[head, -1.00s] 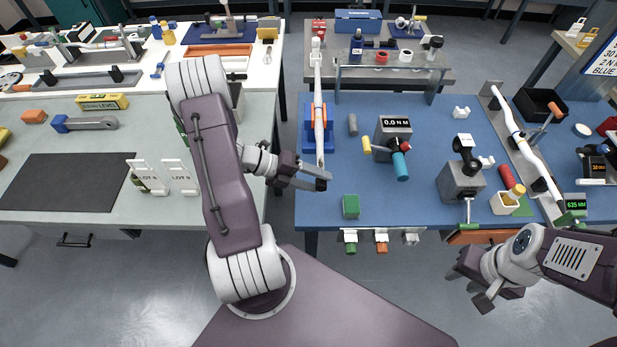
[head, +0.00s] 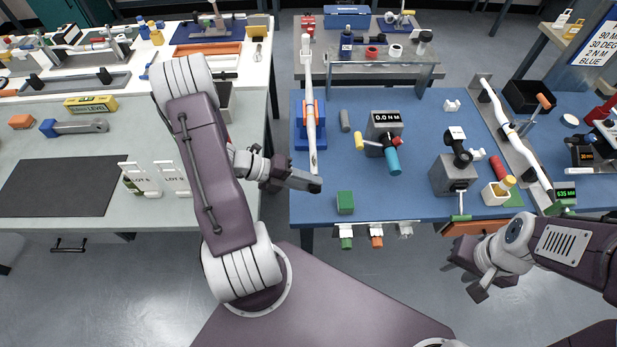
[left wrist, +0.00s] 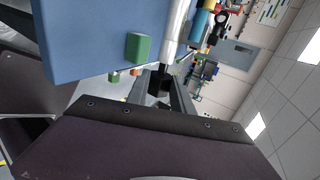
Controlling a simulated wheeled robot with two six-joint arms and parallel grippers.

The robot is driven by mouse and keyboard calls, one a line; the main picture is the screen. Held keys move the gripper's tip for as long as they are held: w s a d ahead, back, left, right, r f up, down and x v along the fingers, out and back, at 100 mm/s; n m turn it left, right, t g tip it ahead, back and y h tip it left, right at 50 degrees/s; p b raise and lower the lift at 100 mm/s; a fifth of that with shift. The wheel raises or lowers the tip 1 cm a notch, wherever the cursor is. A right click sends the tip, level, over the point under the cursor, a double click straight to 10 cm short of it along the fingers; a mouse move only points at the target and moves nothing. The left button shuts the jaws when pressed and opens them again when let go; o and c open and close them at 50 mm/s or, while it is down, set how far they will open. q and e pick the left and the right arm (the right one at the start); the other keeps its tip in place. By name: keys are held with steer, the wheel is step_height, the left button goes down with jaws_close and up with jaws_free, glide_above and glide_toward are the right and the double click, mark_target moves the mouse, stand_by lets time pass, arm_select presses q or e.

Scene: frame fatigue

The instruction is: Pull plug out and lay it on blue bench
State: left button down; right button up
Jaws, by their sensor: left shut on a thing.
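My left gripper (head: 314,185) is at that near end, over the bench's left front part, and is shut on a small dark plug. The plug (left wrist: 160,82) shows black between the fingers in the left wrist view, in line with the white tube (left wrist: 180,40); whether it is still seated in the tube is unclear. My right gripper (head: 467,275) is open and empty in front of the bench.
A green block (head: 345,203) sits right of my left gripper. A torque unit (head: 385,130) and a grey clamp device (head: 453,175) stand farther right. Coloured pieces hang at the front edge. Bare blue surface lies between the block and the clamp device.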

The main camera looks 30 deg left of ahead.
arm_select(q)
steer(key=shift+s+d, duration=0.6)
steer(key=shift+s, duration=0.35)
steer(key=s+d, duration=0.2)
steer(key=s, duration=0.1)
steer(key=shift+s, duration=0.15)
